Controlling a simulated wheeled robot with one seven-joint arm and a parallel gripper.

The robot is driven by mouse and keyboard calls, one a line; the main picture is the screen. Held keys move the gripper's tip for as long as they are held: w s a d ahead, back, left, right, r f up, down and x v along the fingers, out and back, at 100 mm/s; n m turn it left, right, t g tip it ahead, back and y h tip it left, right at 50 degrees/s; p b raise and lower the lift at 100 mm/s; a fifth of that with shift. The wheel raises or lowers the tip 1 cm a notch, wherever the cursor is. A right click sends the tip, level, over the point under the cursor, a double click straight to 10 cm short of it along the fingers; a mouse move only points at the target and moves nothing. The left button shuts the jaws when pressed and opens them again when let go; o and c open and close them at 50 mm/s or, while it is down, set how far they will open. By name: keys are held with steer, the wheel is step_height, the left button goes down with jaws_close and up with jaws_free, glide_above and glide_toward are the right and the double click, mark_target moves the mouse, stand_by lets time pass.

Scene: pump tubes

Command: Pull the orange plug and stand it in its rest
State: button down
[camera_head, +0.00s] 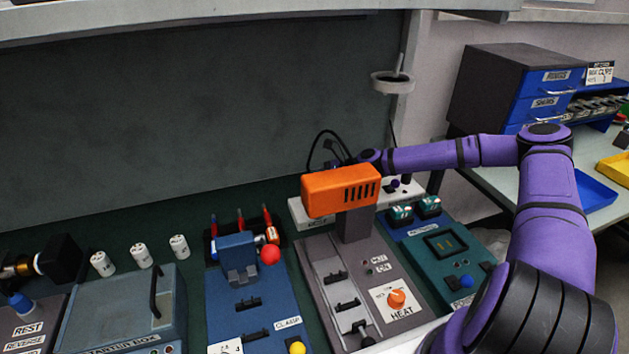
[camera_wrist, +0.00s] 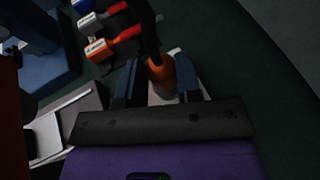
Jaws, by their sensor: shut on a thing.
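The orange plug (camera_wrist: 161,76) is between the two blue-grey fingers of my gripper (camera_wrist: 160,82) in the wrist view. The gripper is shut on it. A black cable runs up from the plug. A pale block (camera_wrist: 157,98) shows beneath and beside the plug; I cannot tell whether the plug is seated in it or clear of it. In the head view, my gripper is mostly hidden behind the orange heater head, and the plug is not visible there. A pale grey block (camera_head: 309,212) stands behind that head. I cannot make out which part is the plug's rest.
The orange heater head (camera_head: 339,190) stands on a grey HEAT unit in front of my gripper. A blue clamp unit (camera_head: 238,258) is left of it, with red-tipped tubes (camera_head: 268,217) behind. A teal unit (camera_head: 447,250) is on the right. A dark wall stands behind.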

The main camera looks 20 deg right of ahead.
steer(key=shift+f, duration=0.7)
steer(key=c, duration=0.7)
jaws_free()
steer(key=shift+d, duration=0.15)
steer(key=v, duration=1)
steer(key=shift+s+d+r, duration=0.15)
steer(key=shift+d, duration=0.15)
